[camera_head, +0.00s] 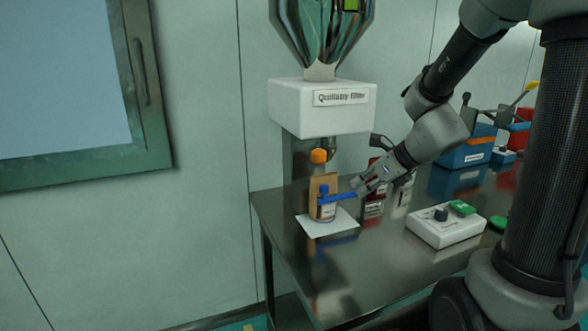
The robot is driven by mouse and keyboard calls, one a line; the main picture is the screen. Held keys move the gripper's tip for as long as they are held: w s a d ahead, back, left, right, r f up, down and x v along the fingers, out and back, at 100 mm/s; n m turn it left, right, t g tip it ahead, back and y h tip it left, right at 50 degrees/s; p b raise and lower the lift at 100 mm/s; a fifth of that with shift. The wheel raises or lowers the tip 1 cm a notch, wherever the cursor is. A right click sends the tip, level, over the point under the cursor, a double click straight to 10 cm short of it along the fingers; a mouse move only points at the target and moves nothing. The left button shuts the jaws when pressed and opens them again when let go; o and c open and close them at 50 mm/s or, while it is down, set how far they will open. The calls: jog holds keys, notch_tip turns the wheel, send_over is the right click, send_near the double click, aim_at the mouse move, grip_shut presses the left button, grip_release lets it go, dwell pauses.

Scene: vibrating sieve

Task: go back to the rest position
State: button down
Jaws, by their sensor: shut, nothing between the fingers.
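My gripper (361,186) is at the end of my arm, which reaches in from the right. It hangs over the metal table and looks shut and empty. Just left of it stands a small bottle (326,211) with a blue cap and a pale label, upright on a white sheet (340,226). A thin blue bar (342,197) runs from the bottle toward the gripper's tips. I cannot tell whether they touch. A brown panel stands behind the bottle.
A white filler unit (320,106) with a metal hopper stands above the table (285,222). Dark red bottles (374,205) stand behind my gripper. A white control box (445,226) with a black knob and green button sits at right. Blue bins (468,152) lie farther back.

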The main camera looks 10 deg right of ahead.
jog(key=s+d+n+g, duration=0.1)
jog(key=s+n+g, duration=0.3)
jog(key=s+n, duration=0.85)
jog(key=s+d+r+n+h, duration=0.2)
jog(key=s+r+n, duration=0.2)
jog(key=n, duration=0.4)
jog(key=s+d+r+n+t+h, duration=0.1)
jog(key=s+d+r+n+h, duration=0.1)
jog(key=n, duration=0.6)
jog(key=shift+s+d+r+h, duration=0.4)
jog(key=shift+s+d+r, duration=0.35)
jog(key=shift+s+r, duration=0.65)
